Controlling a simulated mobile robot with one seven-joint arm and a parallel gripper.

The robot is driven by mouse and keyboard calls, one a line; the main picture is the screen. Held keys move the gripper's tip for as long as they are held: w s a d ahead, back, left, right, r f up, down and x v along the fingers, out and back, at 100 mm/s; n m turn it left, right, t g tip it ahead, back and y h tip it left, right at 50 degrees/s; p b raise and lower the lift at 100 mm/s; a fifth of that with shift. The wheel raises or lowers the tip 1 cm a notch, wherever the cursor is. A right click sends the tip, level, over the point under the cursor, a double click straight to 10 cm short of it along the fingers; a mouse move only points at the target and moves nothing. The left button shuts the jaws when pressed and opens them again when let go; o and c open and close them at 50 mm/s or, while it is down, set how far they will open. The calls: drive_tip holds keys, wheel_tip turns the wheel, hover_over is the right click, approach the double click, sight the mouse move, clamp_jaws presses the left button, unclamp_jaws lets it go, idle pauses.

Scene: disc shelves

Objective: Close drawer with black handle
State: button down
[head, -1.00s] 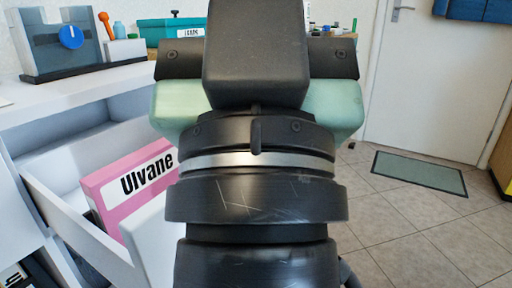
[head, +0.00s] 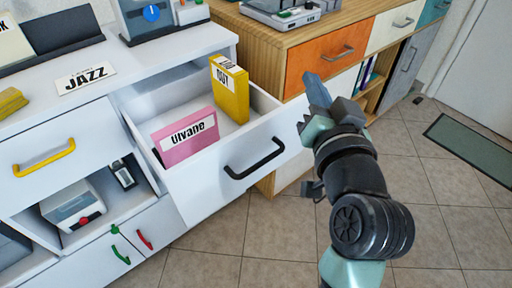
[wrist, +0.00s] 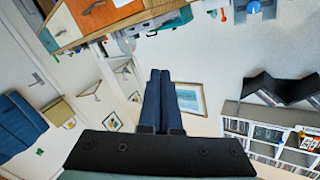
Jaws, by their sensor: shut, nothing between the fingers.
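The white drawer (head: 203,182) with a black handle (head: 255,159) stands pulled out of the white cabinet in the head view. It holds a pink box labelled "Ulvane" (head: 186,137) and a yellow box (head: 229,90). My gripper (head: 318,90) is raised to the right of the drawer front, apart from the handle, fingers pointing up. In the wrist view its two dark blue fingers (wrist: 161,100) lie together with nothing between them. The drawer does not show clearly in the wrist view.
A white drawer with a yellow handle (head: 44,158) is at the left. A wooden cabinet with an orange drawer (head: 329,55) stands behind my gripper. Open shelves with a grey device (head: 75,201) are below.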

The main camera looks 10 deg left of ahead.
drive_tip(key=s+f+m+g+y+p, duration=0.2)
drive_tip(key=s+f+g+y+p, duration=0.15)
drive_tip(key=f, duration=0.85)
drive_tip(key=m+g+y+p, duration=0.3)
drive_tip(key=m+y+p, duration=0.1)
drive_tip(key=m+y, duration=0.1)
approach(223, 182)
drive_tip(key=b+x, duration=0.1)
drive_tip(key=x, duration=0.6)
drive_tip(key=shift+b, duration=0.35)
